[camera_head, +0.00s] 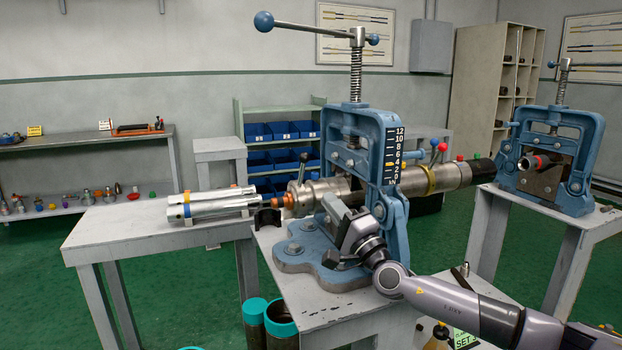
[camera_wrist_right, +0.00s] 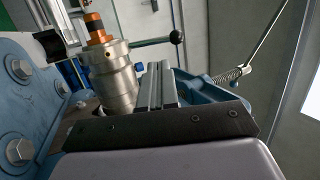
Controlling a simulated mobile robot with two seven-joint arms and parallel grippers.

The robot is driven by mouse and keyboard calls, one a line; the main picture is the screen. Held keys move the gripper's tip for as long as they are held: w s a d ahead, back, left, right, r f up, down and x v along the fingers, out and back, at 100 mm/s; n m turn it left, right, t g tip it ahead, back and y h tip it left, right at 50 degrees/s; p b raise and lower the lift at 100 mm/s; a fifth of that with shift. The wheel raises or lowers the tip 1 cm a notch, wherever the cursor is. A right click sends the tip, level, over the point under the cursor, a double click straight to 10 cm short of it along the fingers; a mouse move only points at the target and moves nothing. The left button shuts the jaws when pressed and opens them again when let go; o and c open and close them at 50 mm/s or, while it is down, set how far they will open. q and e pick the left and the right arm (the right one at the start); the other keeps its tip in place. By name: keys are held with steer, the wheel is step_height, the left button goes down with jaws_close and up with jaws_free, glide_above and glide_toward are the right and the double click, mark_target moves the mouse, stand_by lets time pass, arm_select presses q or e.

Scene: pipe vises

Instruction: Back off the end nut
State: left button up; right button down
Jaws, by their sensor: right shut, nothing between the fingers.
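A steel tool string is clamped across the blue pipe vise (camera_head: 360,150). Its left end carries a stepped steel collar (camera_head: 303,197) and a copper-coloured tip (camera_head: 288,200); I cannot tell which part is the end nut. In the right wrist view the steel collar (camera_wrist_right: 116,75) and the orange-copper tip (camera_wrist_right: 95,28) stand just left of my fingers. My right gripper (camera_head: 333,205) is shut and empty, in front of the vise and just right of the collar. Its two grey fingers (camera_wrist_right: 158,82) lie together in the wrist view. My left gripper is not in view.
Silver tubes (camera_head: 210,205) lie on a grey side table (camera_head: 110,235) at the left. The vise base (camera_head: 325,265) is bolted to its stand. A lever with a ball end (camera_wrist_right: 176,37) sticks out near my fingers. A second vise (camera_head: 550,160) stands at right.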

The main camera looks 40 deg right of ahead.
mark_target(304, 169)
steer(key=shift+b+x, duration=0.6)
steer(key=shift+x, duration=3.9)
